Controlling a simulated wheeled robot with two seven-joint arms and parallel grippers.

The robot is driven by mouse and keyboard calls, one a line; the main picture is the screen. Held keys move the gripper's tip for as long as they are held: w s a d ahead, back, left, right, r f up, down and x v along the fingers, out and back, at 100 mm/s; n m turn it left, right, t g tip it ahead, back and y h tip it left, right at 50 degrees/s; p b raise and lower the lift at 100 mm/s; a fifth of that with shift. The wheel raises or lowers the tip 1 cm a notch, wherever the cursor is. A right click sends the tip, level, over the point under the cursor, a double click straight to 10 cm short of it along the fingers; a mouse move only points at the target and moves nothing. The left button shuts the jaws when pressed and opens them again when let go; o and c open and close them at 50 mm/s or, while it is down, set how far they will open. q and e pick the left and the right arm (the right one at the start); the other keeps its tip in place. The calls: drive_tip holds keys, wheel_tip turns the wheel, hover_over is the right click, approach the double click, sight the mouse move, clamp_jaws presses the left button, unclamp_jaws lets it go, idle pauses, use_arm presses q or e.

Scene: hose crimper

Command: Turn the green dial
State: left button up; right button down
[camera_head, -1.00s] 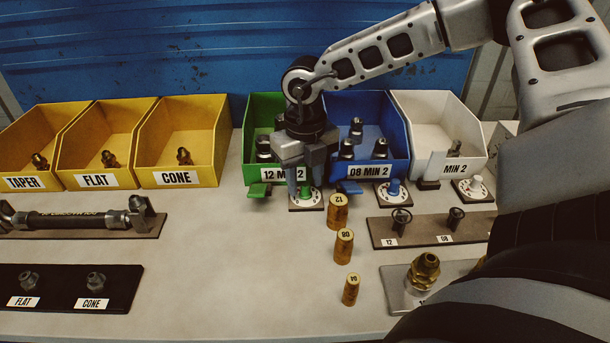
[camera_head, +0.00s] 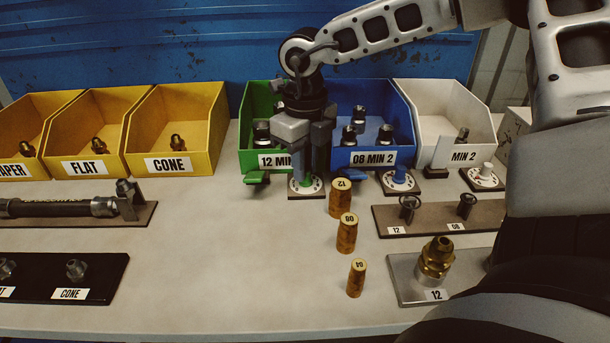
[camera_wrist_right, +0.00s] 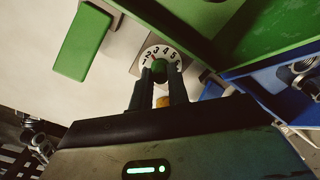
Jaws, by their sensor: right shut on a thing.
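The green dial (camera_head: 305,181) stands on a white numbered plate in front of the green bin, below the gap between the green and blue bins. My right gripper (camera_head: 308,172) reaches down onto it from above, its fingers shut on the knob. In the right wrist view the green knob (camera_wrist_right: 159,70) sits between the two dark fingertips (camera_wrist_right: 159,78), with the numbers of the plate showing around its far side. The fingers hide part of the knob. My left gripper is not in view.
The green bin (camera_head: 249,120) and blue bin (camera_head: 400,115) stand close behind, with a green tab (camera_head: 256,178) left of the dial. A blue dial (camera_head: 399,176) and white dial (camera_head: 486,171) are to the right. Brass cylinders (camera_head: 347,233) stand in front; the table's middle left is clear.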

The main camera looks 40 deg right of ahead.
drive_tip(key=shift+n+b, duration=0.9)
drive_tip(key=shift+n, duration=0.2)
drive_tip(key=c, duration=1.3)
unclamp_jaws()
drive_tip(key=shift+c, duration=0.2)
wheel_tip(320, 180, up, 16)
drive_tip(key=shift+p, duration=0.3)
